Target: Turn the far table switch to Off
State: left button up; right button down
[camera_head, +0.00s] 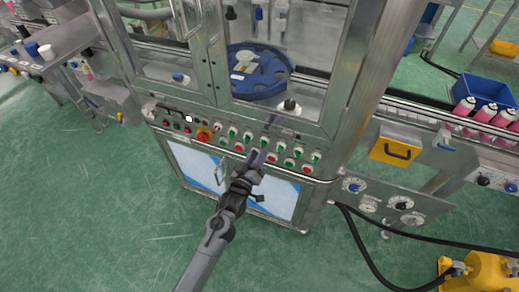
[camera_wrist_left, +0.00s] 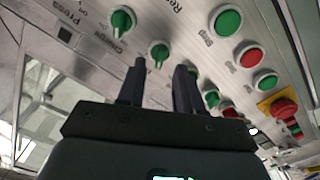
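A row of green knob switches (camera_head: 247,136) and red buttons (camera_head: 268,156) runs along the steel front panel (camera_head: 228,124). I cannot tell which one is the far table switch, as its label is not readable. My left gripper (camera_head: 256,157) is at the panel among these controls. In the left wrist view its two dark fingers (camera_wrist_left: 157,78) stand apart with nothing visibly held. A green knob (camera_wrist_left: 159,53) lies just beyond the gap between the fingertips. Another green knob (camera_wrist_left: 122,21), labelled Charge, is to its left. More controls are partly hidden behind the right finger. My right gripper is not in view.
A yellow-and-red emergency stop (camera_head: 204,136) is on the panel; it also shows in the left wrist view (camera_wrist_left: 283,108). Above is a glazed cabinet with a blue round table (camera_head: 261,84). A blue crate (camera_head: 483,90) and pink cans stand at right. The green floor in front is clear.

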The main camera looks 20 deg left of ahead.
pick_arm(q)
jog(key=s+p, duration=0.1)
jog(key=s, duration=0.6)
jog(key=shift+s, duration=0.2)
jog(key=s+f+g, duration=0.1)
jog(key=s+f, duration=0.3)
jog(key=s+a+r+m+g, duration=0.2)
jog(key=s+m+g, duration=0.9)
jog(key=s, duration=1.5)
notch_tip(320, 180, up, 34)
jog(key=n+g+p, duration=0.2)
jog(key=n+p, duration=0.1)
jog(key=p, duration=3.1)
jog(key=shift+w+d+r+p, duration=0.2)
jog(key=shift+w+r+p, duration=0.05)
jog(key=shift+w+p, duration=0.1)
